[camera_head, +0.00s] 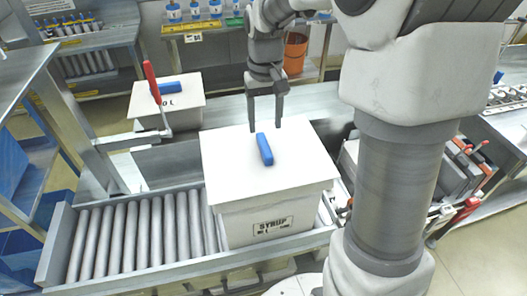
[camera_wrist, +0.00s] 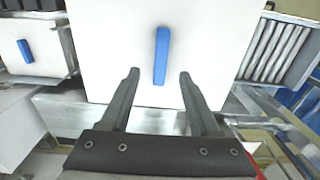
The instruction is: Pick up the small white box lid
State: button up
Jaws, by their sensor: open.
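The small white box lid (camera_head: 185,92) lies on the smaller box at the back left, with a blue handle (camera_head: 168,88) on top. It also shows at the left of the wrist view (camera_wrist: 52,50). A larger white lid (camera_head: 230,150) sits on the box marked SYRUP (camera_head: 268,222) in the middle, with its own blue handle (camera_head: 264,149). My gripper (camera_head: 265,126) is open and empty, pointing down over the back part of the larger lid. In the wrist view, the larger lid's handle (camera_wrist: 161,56) lies just beyond and between the fingertips (camera_wrist: 158,74). The gripper is apart from the small lid.
A roller conveyor (camera_head: 140,235) runs under the SYRUP box. A red-handled clamp (camera_head: 152,82) stands in front of the small box. An orange bucket (camera_head: 296,52) is at the back. Dark items with red handles (camera_head: 470,165) stand at the right.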

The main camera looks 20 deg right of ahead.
aim_at(264, 144)
notch_tip(264, 144, down, 7)
jog(key=shift+a+f+p, duration=0.1)
jog(key=shift+f+p, duration=0.05)
jog(key=shift+p, duration=0.25)
jog(key=shift+c, duration=0.3)
grip_shut()
